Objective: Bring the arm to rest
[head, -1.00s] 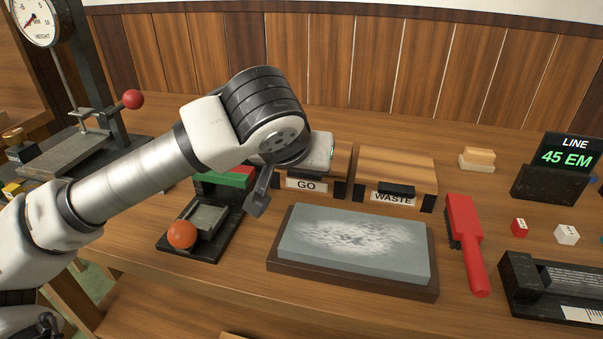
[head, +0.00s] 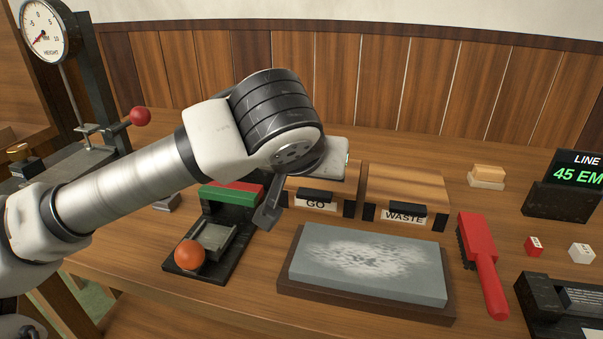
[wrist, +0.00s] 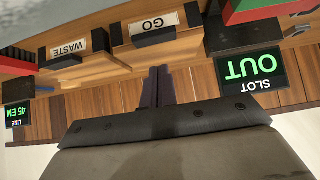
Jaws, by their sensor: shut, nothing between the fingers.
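My arm (head: 130,195) reaches in from the left in the head view. Its bent wrist end hangs over the back of the bench, above the GO box (head: 318,192). My gripper (wrist: 159,72) shows in the wrist view as two dark fingers side by side, shut with nothing between them. In the upside-down wrist view the GO box (wrist: 148,48) lies just beyond the fingertips, and I cannot tell the gap. The WASTE box (head: 410,185) stands to its right in the head view.
A grey stone slab (head: 370,265) lies in front of the boxes. Left of it is a black fixture with an orange ball (head: 189,254). A red brush (head: 482,260) lies right. A height gauge (head: 75,85) stands at left. A SLOT OUT display (wrist: 247,77) is near the gripper.

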